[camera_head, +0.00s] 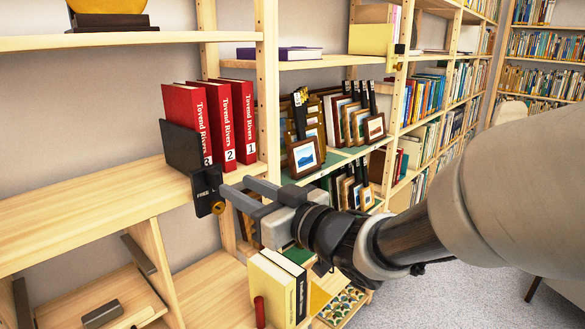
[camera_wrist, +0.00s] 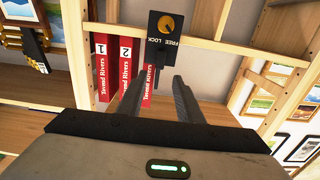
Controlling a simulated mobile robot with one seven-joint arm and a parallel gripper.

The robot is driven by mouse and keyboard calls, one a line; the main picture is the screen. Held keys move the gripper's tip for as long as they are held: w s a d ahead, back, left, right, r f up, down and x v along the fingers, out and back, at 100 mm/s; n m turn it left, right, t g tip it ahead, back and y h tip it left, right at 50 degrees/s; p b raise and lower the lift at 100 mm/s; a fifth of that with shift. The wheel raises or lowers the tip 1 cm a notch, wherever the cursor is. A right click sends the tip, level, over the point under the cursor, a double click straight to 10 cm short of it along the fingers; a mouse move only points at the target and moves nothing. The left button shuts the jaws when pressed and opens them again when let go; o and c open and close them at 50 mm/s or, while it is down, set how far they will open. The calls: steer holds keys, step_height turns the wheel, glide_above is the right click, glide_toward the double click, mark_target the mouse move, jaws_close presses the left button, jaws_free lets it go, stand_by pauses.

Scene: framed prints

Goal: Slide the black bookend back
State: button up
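The black bookend (camera_head: 180,148) stands upright on the wooden shelf, against the left side of the red "Tovend Rivers" volumes (camera_head: 211,122). Its front plate (camera_head: 207,190) hangs at the shelf edge and carries a brass knob. The plate, marked FREE and LOCK, also shows in the wrist view (camera_wrist: 165,26). The knob's setting is too small to tell for certain. My gripper (camera_head: 235,185) is open in front of the shelf, just right of the plate. In the wrist view my gripper (camera_wrist: 158,77) has its fingers apart, with a thin dark part of the bookend showing between them.
The shelf (camera_head: 80,212) left of the bookend is bare. A wooden upright (camera_head: 267,90) stands right of the red books, with framed prints (camera_head: 305,156) beyond it. Cream and black books (camera_head: 278,285) stand below my gripper. A shelf (camera_head: 130,41) runs above.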

mark_target(217, 176)
steer(key=x, duration=0.8)
steer(key=shift+w+a, duration=0.2)
steer(key=shift+w, duration=0.05)
jaws_close()
